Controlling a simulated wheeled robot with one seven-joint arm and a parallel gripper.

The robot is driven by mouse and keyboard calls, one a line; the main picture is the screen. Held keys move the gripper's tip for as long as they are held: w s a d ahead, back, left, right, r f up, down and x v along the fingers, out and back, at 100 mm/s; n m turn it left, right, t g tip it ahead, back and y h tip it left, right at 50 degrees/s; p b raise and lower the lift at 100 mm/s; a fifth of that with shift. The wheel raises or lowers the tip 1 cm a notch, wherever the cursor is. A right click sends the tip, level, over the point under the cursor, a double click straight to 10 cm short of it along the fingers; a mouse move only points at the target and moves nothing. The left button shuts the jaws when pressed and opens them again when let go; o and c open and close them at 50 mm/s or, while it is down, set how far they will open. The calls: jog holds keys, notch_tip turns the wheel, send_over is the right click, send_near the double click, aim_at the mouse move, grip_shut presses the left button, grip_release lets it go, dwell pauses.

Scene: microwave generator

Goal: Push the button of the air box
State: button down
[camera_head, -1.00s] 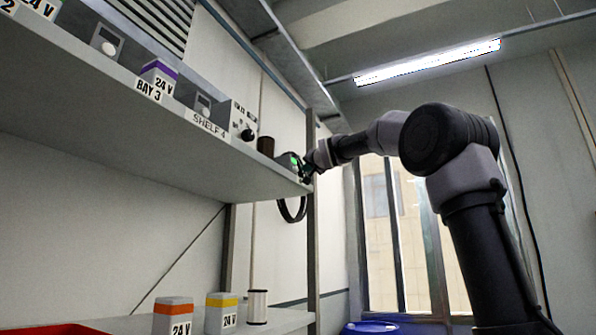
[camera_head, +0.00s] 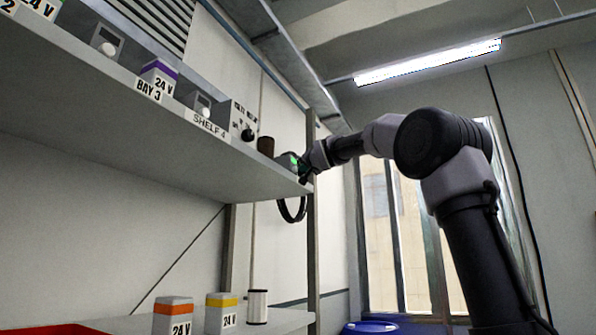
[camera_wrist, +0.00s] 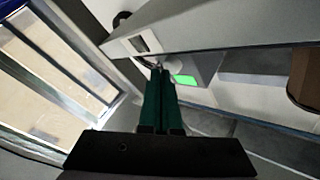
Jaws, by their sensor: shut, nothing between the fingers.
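A small grey box with a lit green panel, which looks like the air box (camera_head: 287,159), sits at the right end of the upper shelf. In the wrist view the box (camera_wrist: 208,62) shows its bright green panel and a pale rounded part, possibly the button (camera_wrist: 174,67). My gripper (camera_head: 302,171) is at the box's right side. In the wrist view its two green fingers (camera_wrist: 160,70) are shut together and empty, with their tips right beside the pale part. I cannot tell whether they touch it.
The upper shelf (camera_head: 150,125) also holds a dark brown cylinder (camera_head: 266,146), a box with a black knob (camera_head: 243,122) and several grey boxes. A shelf post (camera_head: 312,230) stands close below my gripper. A black cable loop (camera_head: 292,211) hangs under the shelf edge.

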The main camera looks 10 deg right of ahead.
jog(key=shift+w+a, duration=0.2)
jog(key=shift+a, duration=0.1)
jog(key=shift+d, duration=0.1)
dwell(0.3)
jog(key=shift+s+d, duration=0.6)
jog(key=shift+d, duration=0.1)
